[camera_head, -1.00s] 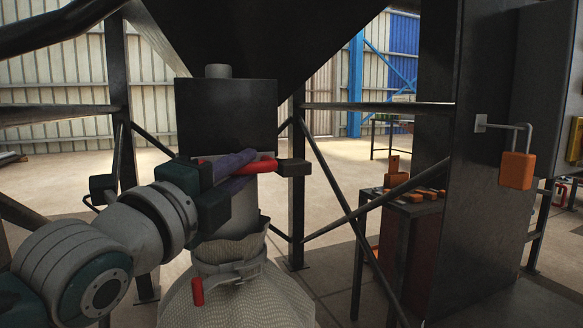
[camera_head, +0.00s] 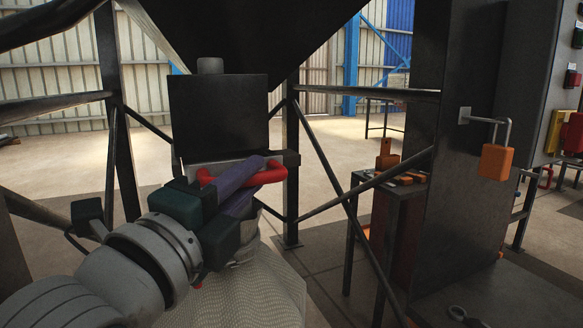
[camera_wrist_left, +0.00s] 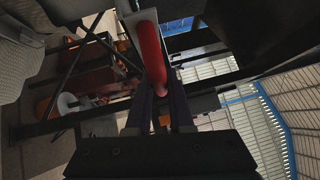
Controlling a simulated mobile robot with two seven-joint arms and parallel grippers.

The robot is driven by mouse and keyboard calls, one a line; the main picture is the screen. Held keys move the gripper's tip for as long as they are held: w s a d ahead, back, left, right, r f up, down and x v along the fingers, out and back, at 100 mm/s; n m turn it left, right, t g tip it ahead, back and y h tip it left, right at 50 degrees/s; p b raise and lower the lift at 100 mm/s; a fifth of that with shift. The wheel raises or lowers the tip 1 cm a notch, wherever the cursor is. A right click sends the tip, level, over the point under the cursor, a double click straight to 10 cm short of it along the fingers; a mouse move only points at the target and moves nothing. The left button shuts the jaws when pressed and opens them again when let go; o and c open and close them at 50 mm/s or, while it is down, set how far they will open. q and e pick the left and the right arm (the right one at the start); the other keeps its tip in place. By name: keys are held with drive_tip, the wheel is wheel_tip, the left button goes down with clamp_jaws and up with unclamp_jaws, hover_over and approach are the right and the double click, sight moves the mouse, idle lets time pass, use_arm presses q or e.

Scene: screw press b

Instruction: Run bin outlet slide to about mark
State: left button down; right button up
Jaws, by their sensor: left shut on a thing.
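The dark square bin outlet (camera_head: 218,115) hangs under the black hopper (camera_head: 250,35). The slide shows as a pale plate edge (camera_head: 190,172) at its lower end, with a red bar handle (camera_head: 276,177) in front. My left gripper (camera_head: 250,172) reaches in from the lower left, its purple fingers shut on the red handle. In the left wrist view the red handle (camera_wrist_left: 150,48) runs between the two fingers, beside a pale plate (camera_wrist_left: 127,28). My gripper and arm hide part of the slide, and I cannot make out a mark. My right gripper is not in view.
A pale woven bag (camera_head: 265,285) stands below the outlet, partly behind my arm. Dark frame posts (camera_head: 290,160) and braces surround it. To the right are a small table (camera_head: 400,187) with orange items and a tall dark cabinet (camera_head: 460,150) with an orange padlock (camera_head: 496,162).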

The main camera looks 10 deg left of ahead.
use_arm(q)
drive_tip(key=c, duration=0.8)
unclamp_jaws()
drive_tip(key=shift+s, duration=0.15)
drive_tip(key=v, duration=0.9)
drive_tip(key=shift+s+p, duration=0.3)
drive_tip(key=shift+p, duration=0.1)
drive_tip(key=shift+f, duration=0.1)
